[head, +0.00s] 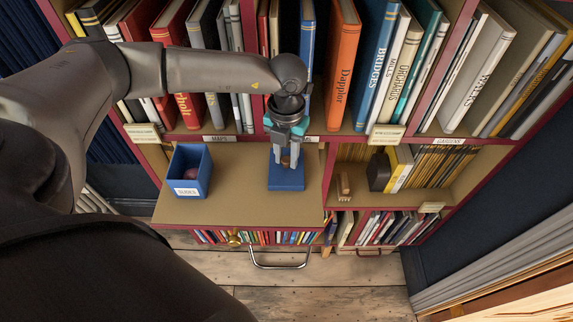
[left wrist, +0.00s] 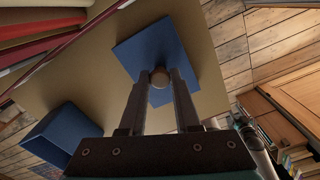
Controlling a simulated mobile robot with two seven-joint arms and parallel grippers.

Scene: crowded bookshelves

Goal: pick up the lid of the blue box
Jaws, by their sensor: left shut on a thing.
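The blue box (head: 190,182) stands open on the tan shelf board, with a label on its front and a round, dark reddish thing inside. In the left wrist view the box (left wrist: 62,136) is at the lower left. Its flat blue lid (head: 287,182) is apart from it, to its right. My left gripper (head: 286,160) points down over the lid. In the left wrist view the gripper (left wrist: 160,80) is shut on the round knob of the lid (left wrist: 148,42). I cannot tell whether the lid touches the board. My right gripper is not in view.
The board (head: 235,205) is clear between box and lid, and its front edge is close. Rows of upright books (head: 340,65) stand behind. A small brown brush-like thing (head: 344,186) lies in the compartment to the right. A metal handle (head: 280,262) sticks out below.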

